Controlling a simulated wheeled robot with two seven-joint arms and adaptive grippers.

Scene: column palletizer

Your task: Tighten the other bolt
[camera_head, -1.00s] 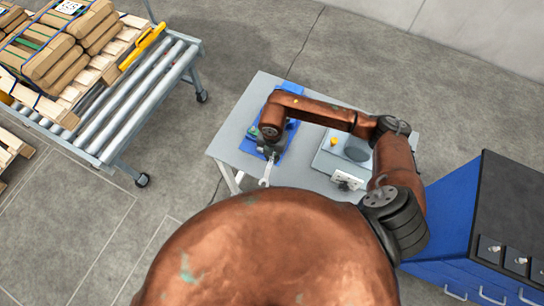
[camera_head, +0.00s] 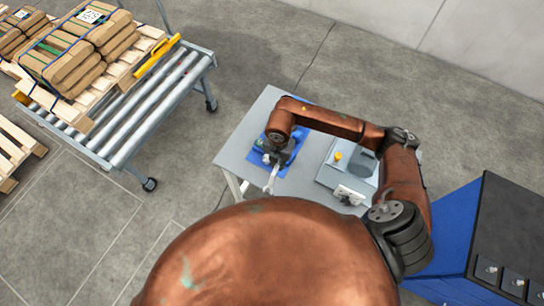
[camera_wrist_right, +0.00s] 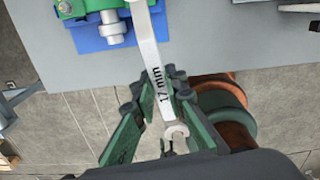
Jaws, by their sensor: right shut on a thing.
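My right gripper (camera_wrist_right: 158,120) is shut on a silver wrench (camera_wrist_right: 150,60) marked 17 mm. One open jaw of the wrench lies near my fingers; its other end runs out of the top of the wrist view. A bolt (camera_wrist_right: 111,27) shows left of the wrench, in a green and metal fixture (camera_wrist_right: 75,8) on a blue plate (camera_wrist_right: 88,43). The wrench is beside this bolt, apart from it in the picture. In the head view the right gripper (camera_head: 275,155) is over the blue plate (camera_head: 292,155), with the wrench (camera_head: 271,180) pointing toward me. My left gripper is not in view.
The grey table (camera_head: 237,150) also holds a grey box (camera_head: 330,178) with a yellow knob and a white part (camera_head: 348,195). A blue cabinet (camera_head: 450,235) stands at right. A roller conveyor (camera_head: 165,95) with a loaded pallet is at left. Open floor lies between.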

